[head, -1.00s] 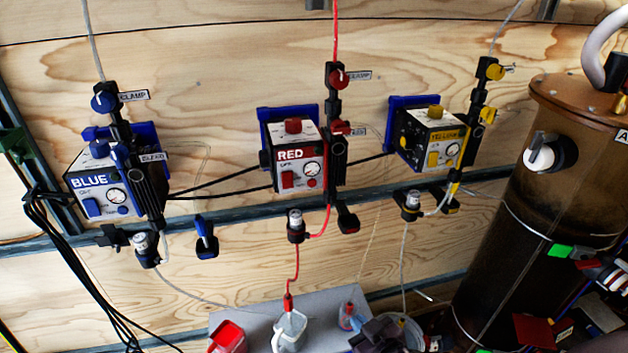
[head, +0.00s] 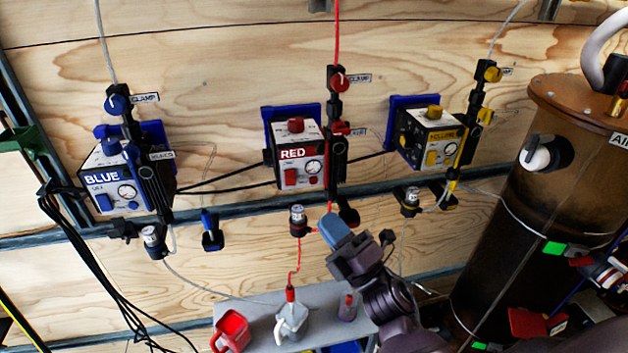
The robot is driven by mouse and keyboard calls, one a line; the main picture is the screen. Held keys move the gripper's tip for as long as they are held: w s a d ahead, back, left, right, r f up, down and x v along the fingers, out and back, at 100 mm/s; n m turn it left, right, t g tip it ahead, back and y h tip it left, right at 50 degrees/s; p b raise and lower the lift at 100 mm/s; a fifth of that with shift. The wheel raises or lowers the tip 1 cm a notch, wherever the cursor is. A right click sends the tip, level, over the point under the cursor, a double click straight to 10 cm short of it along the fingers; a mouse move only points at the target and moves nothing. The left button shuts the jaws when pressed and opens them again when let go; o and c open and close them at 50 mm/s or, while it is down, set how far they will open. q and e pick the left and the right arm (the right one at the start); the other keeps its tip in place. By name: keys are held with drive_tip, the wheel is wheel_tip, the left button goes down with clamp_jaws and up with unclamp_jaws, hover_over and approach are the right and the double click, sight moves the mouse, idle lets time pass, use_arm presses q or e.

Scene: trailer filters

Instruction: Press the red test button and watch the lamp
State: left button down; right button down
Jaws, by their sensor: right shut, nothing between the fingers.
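A red knob (head: 296,125) sits on top. I cannot tell which red part is the test button, nor make out a lit lamp. My right gripper (head: 338,227) is shut and empty, with blue-grey fingertips. It shows below and right of the red unit, apart from its front. My left gripper is not in view.
A blue unit (head: 102,178) hangs at left and a yellow unit (head: 441,134) at right. A clear cup (head: 298,226) and red tube are close to my right gripper. A grey shelf (head: 262,309) holds a red jug (head: 230,331). A brown tank (head: 520,220) stands right.

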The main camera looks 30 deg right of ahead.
sight(314, 181)
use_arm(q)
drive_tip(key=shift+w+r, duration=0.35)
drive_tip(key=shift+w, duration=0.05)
use_arm(e)
drive_tip(key=shift+s+a+r+n+y, duration=0.15)
drive_tip(key=shift+a+n+y, duration=0.1)
drive_tip(key=shift+n+y, duration=0.45)
